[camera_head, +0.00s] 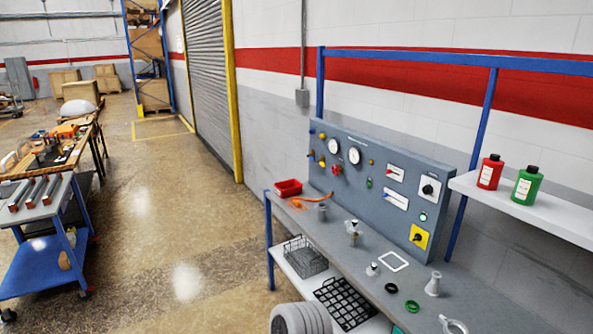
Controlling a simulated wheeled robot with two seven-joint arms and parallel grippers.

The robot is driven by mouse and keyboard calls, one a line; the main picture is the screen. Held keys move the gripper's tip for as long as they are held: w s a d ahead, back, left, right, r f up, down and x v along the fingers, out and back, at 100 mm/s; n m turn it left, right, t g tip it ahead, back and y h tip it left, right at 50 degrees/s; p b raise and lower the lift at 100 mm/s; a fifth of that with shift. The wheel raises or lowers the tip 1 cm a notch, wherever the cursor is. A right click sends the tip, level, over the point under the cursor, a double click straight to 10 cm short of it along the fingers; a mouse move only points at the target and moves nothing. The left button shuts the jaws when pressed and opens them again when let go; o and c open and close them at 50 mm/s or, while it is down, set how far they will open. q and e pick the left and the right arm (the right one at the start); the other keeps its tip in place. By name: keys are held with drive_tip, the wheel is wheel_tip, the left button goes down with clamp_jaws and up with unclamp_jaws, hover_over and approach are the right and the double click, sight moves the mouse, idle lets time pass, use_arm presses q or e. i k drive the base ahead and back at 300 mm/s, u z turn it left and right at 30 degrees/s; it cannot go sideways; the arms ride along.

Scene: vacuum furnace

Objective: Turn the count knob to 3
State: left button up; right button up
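A grey control panel (350,185) stands upright at the back of the workbench, on the right of the head view. Near its right end is a black knob (428,189) on a white plate. Below it is another dark knob (418,237) on a yellow plate. Any labels or numbers are too small to read, so I cannot tell which is the count knob or where it points. Neither of my grippers is in view, and nothing covers these two knobs.
A wire basket (305,257) and black grid rack (344,302) are lower down. Bottles stand on a white shelf (540,210). Open floor (175,225) lies left.

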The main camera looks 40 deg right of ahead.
sight(427, 189)
drive_tip(key=z, duration=0.1)
drive_tip(key=i, duration=2)
drive_tip(key=z, duration=1.8)
drive_tip(key=i, duration=0.9)
drive_tip(key=z, duration=0.85)
